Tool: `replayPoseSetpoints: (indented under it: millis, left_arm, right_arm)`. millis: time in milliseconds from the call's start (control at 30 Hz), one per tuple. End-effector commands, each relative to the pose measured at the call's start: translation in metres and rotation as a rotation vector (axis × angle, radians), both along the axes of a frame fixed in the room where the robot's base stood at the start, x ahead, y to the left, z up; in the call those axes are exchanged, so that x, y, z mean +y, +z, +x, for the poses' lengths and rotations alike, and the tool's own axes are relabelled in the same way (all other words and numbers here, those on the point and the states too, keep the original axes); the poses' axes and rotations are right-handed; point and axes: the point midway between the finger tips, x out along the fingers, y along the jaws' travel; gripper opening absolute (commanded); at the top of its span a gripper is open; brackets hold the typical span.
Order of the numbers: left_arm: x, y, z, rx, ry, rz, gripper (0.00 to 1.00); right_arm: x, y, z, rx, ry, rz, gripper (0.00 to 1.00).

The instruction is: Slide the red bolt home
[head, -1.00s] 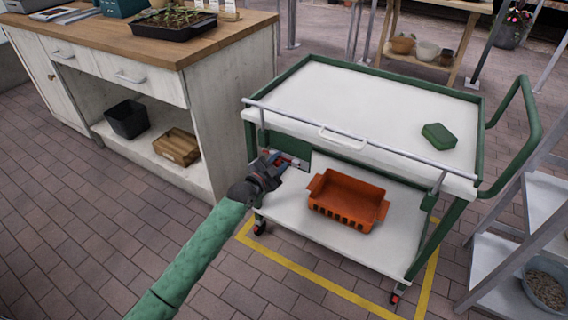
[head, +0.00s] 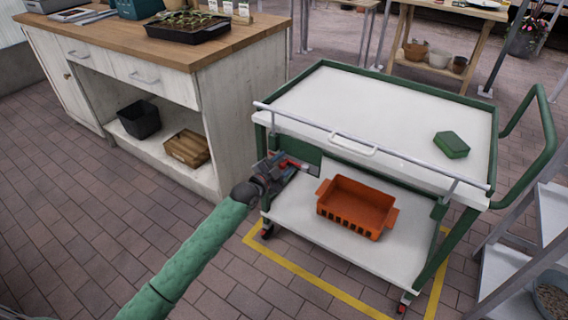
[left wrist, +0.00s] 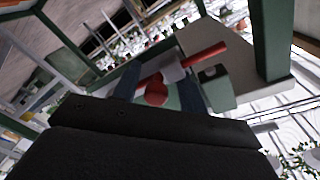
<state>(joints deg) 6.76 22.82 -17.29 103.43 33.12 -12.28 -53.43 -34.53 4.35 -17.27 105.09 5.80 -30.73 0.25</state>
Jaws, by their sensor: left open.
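The red bolt (head: 292,163) is mounted on a green plate under the left front of the white cart's top. In the left wrist view the red bolt rod (left wrist: 207,54) runs through a grey guide (left wrist: 173,73), and its round red knob (left wrist: 156,94) hangs between my fingers. My left gripper (head: 279,168) is at the bolt from the left. Its two fingers stand apart around the knob in the left wrist view (left wrist: 158,87); whether either touches it I cannot tell. A grey-green block with a hole (left wrist: 213,77) is beside the rod. My right gripper is not in view.
An orange basket (head: 356,207) sits on the cart's lower shelf (head: 300,222), right of my gripper. A green box (head: 451,145) lies on the cart top (head: 375,115). A wooden-topped cabinet (head: 205,125) stands left. Paved floor in front is clear.

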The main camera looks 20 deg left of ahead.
Motion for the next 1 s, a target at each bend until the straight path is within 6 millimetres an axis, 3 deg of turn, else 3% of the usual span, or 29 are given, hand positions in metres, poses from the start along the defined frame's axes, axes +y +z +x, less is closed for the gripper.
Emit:
replayPoseSetpoints:
  millis: [533,1000]
  left_arm:
    - [0.028,-0.001,-0.061,0.002,0.001,0.001,0.43]
    - [0.032,-0.001,-0.070,0.000,0.001,0.000,0.43]
  right_arm:
    - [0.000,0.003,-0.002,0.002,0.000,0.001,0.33]
    - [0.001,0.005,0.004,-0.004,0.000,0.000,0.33]
